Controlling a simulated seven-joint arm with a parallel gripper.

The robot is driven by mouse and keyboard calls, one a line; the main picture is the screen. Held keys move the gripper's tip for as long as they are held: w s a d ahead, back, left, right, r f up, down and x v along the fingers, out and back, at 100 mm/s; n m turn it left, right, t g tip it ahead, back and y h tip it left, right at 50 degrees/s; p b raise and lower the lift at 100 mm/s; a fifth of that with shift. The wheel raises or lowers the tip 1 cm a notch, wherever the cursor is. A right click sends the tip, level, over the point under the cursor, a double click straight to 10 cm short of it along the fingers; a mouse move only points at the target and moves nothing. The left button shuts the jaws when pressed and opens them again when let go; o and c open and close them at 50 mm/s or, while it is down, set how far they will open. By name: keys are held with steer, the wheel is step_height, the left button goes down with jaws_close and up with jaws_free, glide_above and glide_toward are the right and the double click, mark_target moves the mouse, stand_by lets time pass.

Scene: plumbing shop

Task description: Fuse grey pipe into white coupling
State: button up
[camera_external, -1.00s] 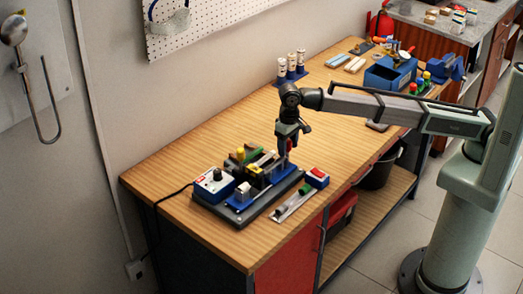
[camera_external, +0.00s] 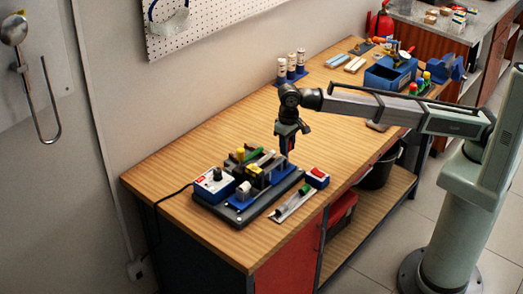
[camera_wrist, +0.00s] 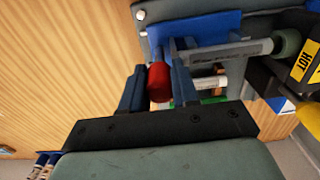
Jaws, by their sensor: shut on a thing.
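My gripper (camera_external: 287,150) reaches down at the right end of the fusion fixture in the external view. In the wrist view its two blue fingers are closed on a red knob (camera_wrist: 159,82), one finger on each side. The grey pipe (camera_wrist: 237,48), with printed lettering, lies in a blue holder (camera_wrist: 207,26) just beyond the knob. A white cylinder (camera_wrist: 207,83) lies below the pipe there; I cannot tell whether it is the coupling. The dark heater block (camera_wrist: 300,75) with a yellow HOT label is at the right edge.
A blue and white control box (camera_external: 214,185) with a cable stands left of the fixture. The bench (camera_external: 235,125) behind the fixture is clear.

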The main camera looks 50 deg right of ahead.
mark_target(281, 157)
steer(key=shift+a, duration=1.35)
steer(key=shift+o, duration=0.5)
steer(key=shift+a+r, duration=0.1)
steer(key=shift+a, duration=0.15)
stand_by(2.6)
steer(key=shift+d, duration=0.1)
stand_by(2.0)
steer(key=shift+d, duration=0.15)
steer(key=shift+c, duration=0.5)
steer(key=shift+d, duration=1.45)
steer(key=shift+a, duration=0.2)
